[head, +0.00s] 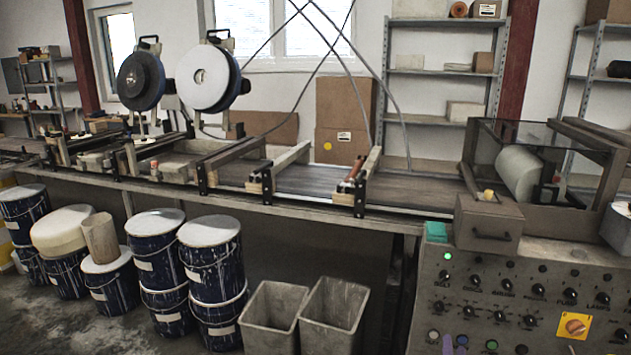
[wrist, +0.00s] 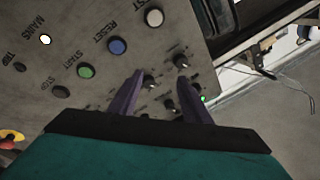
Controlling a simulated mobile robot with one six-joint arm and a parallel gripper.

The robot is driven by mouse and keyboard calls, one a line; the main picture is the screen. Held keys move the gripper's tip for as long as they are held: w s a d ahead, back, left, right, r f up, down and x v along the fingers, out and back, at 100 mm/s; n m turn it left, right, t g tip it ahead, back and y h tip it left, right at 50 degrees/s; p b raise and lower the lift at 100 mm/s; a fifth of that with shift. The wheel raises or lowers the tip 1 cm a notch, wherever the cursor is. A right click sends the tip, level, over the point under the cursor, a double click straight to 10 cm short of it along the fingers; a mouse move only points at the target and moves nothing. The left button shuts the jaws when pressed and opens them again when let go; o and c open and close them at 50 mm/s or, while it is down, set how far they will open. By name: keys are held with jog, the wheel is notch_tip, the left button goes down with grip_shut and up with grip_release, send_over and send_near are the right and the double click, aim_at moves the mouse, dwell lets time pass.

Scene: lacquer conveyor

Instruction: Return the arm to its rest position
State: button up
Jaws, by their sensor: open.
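My gripper (wrist: 161,80) shows in the wrist view with its two purple fingers spread apart and nothing between them. It points toward the grey control panel (wrist: 45,75), with several small dark knobs around and beyond the fingertips. I cannot tell whether the fingertips touch the panel. The rest of my arm is out of that view.
A drawer box (head: 488,222) and teal block (head: 436,232) sit above. The conveyor (head: 310,180) runs behind; grey bins (head: 333,305) and paint buckets (head: 212,265) stand left.

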jog(key=w+a+f+n+g+y+p, duration=0.1)
jog(key=a+f+g+y+p, duration=0.1)
jog(key=a+f, duration=0.45)
jog(key=w+a+f+n+g+y+p, duration=0.15)
jog(key=a+f, duration=0.25)
jog(key=a, duration=0.5)
jog(key=s+a+f+n+g+y+p, duration=0.2)
jog(key=s+a+f+n+g, duration=0.1)
jog(key=s+a+f+g, duration=0.5)
jog(key=s+a+f+n+g, duration=0.1)
jog(key=s+a+f+g, duration=0.2)
jog(key=s, duration=0.4)
jog(key=s+a+f+n+g, duration=0.2)
jog(key=s+f, duration=0.3)
jog(key=s, duration=0.1)
jog(key=s+a+r+n+g+y, duration=0.1)
jog(key=s+n+g, duration=0.2)
jog(key=s+g, duration=0.4)
jog(key=s, duration=0.8)
jog(key=shift+s+r+n+p, duration=0.3)
jog(key=shift+s+r+n, duration=0.05)
jog(key=shift+r, duration=0.05)
